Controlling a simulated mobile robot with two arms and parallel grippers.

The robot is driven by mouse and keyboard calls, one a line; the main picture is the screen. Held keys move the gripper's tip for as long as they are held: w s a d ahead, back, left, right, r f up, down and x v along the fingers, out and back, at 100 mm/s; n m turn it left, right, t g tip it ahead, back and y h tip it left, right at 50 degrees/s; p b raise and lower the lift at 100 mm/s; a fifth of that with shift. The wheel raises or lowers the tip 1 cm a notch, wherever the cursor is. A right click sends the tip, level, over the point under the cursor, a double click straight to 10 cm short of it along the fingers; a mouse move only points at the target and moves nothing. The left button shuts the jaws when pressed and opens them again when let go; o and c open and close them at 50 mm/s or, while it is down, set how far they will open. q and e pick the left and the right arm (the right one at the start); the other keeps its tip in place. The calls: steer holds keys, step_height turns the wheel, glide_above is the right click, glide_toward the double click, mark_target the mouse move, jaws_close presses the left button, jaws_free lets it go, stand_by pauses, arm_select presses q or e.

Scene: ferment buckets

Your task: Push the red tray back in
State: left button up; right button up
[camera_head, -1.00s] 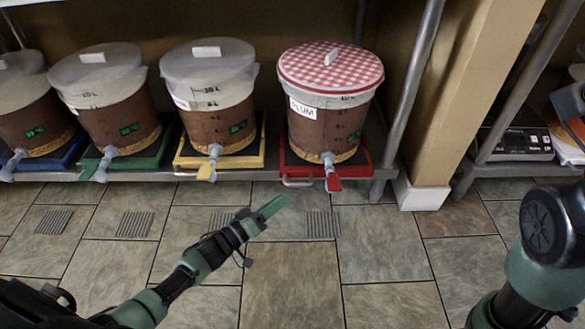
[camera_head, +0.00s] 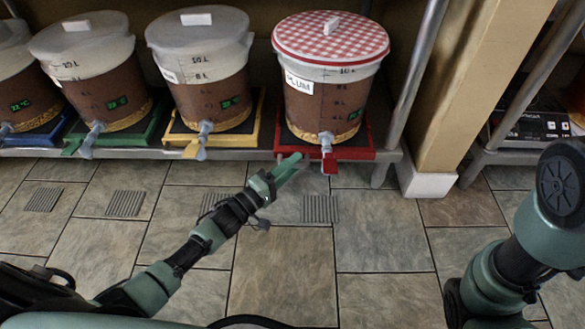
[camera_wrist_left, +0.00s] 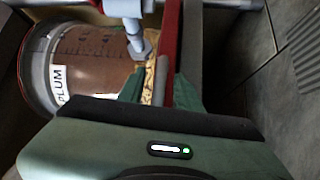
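My left gripper (camera_head: 285,168) is at the tray's front left, just left of the tap. In the left wrist view, its green fingers (camera_wrist_left: 160,90) stand apart, with the red tray edge (camera_wrist_left: 171,40) showing beyond and between them. My right gripper is out of view.
A yellow tray (camera_head: 258,108), a green tray (camera_head: 160,120) and a blue tray (camera_head: 62,125) hold more buckets to the left. A metal shelf post (camera_head: 415,75) and a wall column (camera_head: 470,90) stand to the right. The tiled floor (camera_head: 385,240) in front is clear.

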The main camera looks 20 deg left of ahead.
arm_select(q)
jaws_close()
stand_by(1.4)
